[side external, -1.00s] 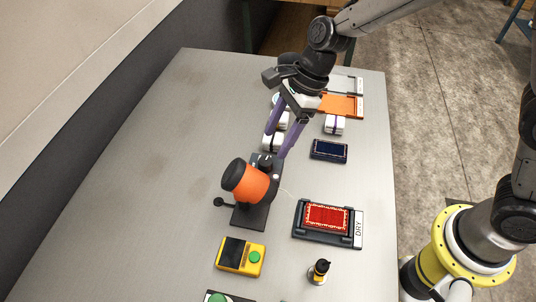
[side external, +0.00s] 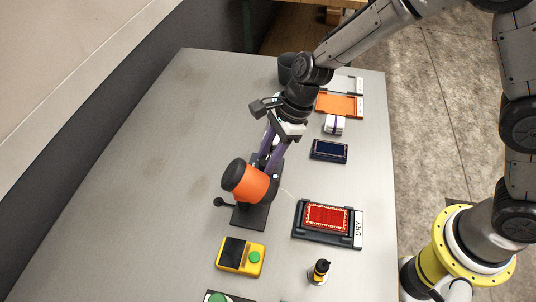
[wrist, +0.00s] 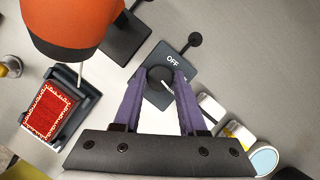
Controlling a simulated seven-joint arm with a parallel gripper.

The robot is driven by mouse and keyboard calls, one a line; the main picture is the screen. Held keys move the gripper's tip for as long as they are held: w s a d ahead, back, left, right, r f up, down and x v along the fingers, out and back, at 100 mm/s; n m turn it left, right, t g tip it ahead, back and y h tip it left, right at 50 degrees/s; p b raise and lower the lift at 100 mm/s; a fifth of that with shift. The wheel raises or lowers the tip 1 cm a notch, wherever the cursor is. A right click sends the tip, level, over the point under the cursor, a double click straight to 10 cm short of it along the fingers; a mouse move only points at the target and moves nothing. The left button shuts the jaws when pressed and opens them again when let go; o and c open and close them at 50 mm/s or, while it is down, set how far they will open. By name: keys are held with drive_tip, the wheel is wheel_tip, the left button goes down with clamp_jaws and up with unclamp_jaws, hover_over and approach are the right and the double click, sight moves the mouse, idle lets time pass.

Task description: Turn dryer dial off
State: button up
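The dryer (side external: 252,182) has an orange body with a dark end and stands over a dark base plate (side external: 250,215). It also shows at the upper left of the wrist view (wrist: 72,25). The black round dial (wrist: 160,76) sits on a dark plate (wrist: 184,72) marked OFF. A white pointer line on the dial points down-right, away from the OFF word. My gripper (wrist: 160,78) has its purple fingers down on either side of the dial, seemingly touching it. In the side view my gripper (side external: 268,163) hides the dial.
A red rug piece (side external: 326,218) lies in a dark tray (side external: 300,225) marked DRY. The table's left side is clear.

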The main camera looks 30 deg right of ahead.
clamp_jaws()
drive_tip(key=shift+n, duration=0.3)
drive_tip(key=n+g, duration=0.1)
drive_tip(key=n, duration=0.2)
drive_tip(key=shift+w+g, duration=0.15)
drive_tip(key=shift+g, duration=0.15)
drive_tip(key=n, duration=0.2)
drive_tip(key=n+g+h, duration=0.1)
drive_tip(key=n, duration=0.2)
drive_tip(key=shift+w+g, duration=0.1)
drive_tip(key=shift+g, duration=0.2)
drive_tip(key=n+g+h, duration=0.1)
drive_tip(key=n, duration=0.4)
drive_tip(key=shift+a, duration=0.15)
drive_tip(key=n+h, duration=0.1)
drive_tip(key=n, duration=0.2)
drive_tip(key=n+g+h, duration=0.1)
drive_tip(key=n, duration=0.2)
drive_tip(key=shift+w+a+h, duration=0.1)
drive_tip(key=shift+a+h, duration=0.05)
drive_tip(key=shift+h, duration=0.15)
drive_tip(key=shift+n, duration=0.3)
